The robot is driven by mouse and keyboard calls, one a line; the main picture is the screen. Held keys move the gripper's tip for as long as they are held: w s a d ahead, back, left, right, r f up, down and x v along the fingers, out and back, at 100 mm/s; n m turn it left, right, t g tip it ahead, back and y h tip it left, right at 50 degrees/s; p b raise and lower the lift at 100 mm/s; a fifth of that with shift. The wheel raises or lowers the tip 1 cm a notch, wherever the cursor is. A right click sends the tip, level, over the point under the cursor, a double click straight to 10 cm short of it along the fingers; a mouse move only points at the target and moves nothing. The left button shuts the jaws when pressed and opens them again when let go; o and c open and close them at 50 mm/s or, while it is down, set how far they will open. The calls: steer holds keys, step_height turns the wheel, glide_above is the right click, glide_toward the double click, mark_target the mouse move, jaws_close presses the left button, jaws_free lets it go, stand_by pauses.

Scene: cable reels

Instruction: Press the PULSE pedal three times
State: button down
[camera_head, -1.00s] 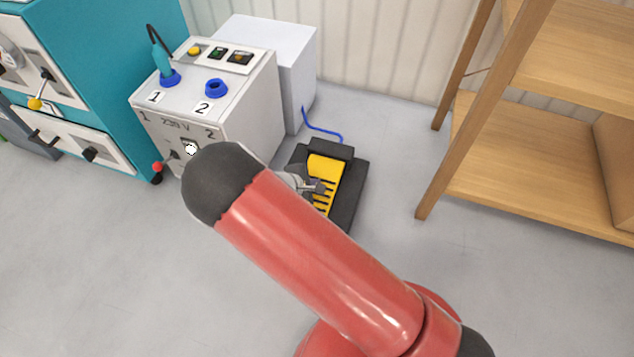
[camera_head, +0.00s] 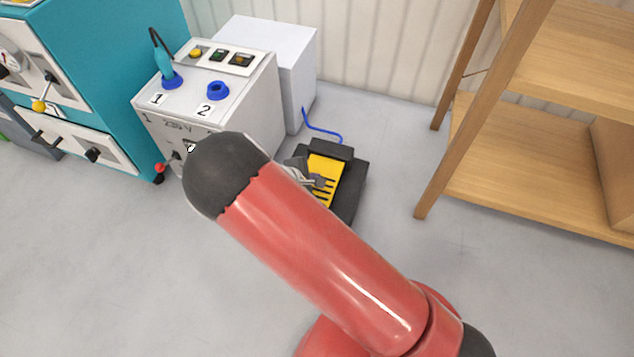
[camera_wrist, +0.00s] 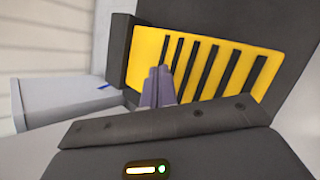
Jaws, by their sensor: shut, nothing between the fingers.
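The pedal has a yellow plate (camera_head: 323,170) with black slots, set in a dark housing (camera_head: 349,203) on the floor. In the wrist view the yellow plate (camera_wrist: 205,62) fills the upper middle. No PULSE label is readable. My gripper (camera_head: 318,181) is shut and empty, with its fingertips over the yellow plate. In the wrist view the closed fingertips (camera_wrist: 159,75) overlap the left part of the plate. I cannot tell whether they touch it. My red arm hides the pedal's lower left part in the head view.
A grey box (camera_head: 262,110) with two blue sockets, marked 1 and 2, stands left of the pedal. A white box (camera_head: 297,60) stands behind it, near a blue cable (camera_head: 322,132). A teal cabinet (camera_head: 115,60) is far left. A wooden shelf (camera_head: 545,150) stands right. Floor between shelf and pedal is clear.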

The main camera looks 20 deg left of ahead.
steer(key=shift+r+p, duration=1.55)
steer(key=shift+r, duration=1)
